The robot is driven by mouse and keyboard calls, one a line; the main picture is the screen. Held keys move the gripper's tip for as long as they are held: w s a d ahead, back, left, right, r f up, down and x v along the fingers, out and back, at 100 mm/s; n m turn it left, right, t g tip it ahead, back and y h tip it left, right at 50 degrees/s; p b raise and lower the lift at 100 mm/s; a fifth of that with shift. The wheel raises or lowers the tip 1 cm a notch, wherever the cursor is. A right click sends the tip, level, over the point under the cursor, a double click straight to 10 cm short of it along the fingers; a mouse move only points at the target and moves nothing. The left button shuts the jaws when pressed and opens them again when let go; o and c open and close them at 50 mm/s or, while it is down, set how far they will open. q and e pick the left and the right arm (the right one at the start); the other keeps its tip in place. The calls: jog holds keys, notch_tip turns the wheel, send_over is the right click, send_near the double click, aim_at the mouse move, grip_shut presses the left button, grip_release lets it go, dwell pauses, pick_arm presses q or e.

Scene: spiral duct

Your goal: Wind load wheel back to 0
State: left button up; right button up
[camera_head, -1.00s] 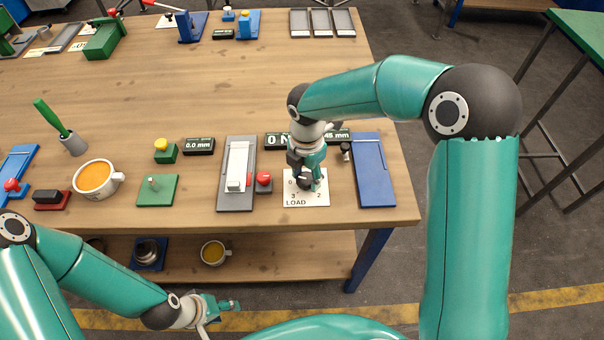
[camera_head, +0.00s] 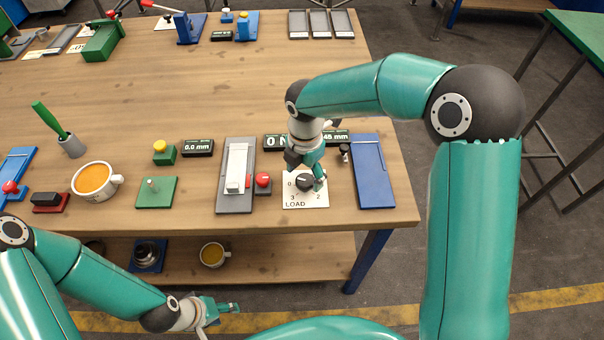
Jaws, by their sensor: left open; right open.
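The load wheel (camera_head: 304,183) is a black knob on a white plate marked LOAD (camera_head: 307,203), near the front right of the bench. The digits 0, 3 and 2 show around it; the rest of the dial is hidden behind my gripper. A pale mark shows on the knob, but I cannot tell exactly which digit it points to. My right gripper (camera_head: 317,177) points down just at the wheel's right and far side, open, with nothing held. My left gripper (camera_head: 230,307) is open and empty, low in front of the bench.
A grey slide fixture (camera_head: 228,200) and a red knob (camera_head: 263,180) stand left of the plate. A blue plate (camera_head: 374,180) lies to its right. A display (camera_head: 336,137) behind is partly covered by my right wrist.

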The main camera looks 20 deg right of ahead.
aim_at(304, 179)
notch_tip(304, 179, up, 11)
dwell(0.4)
dwell(0.4)
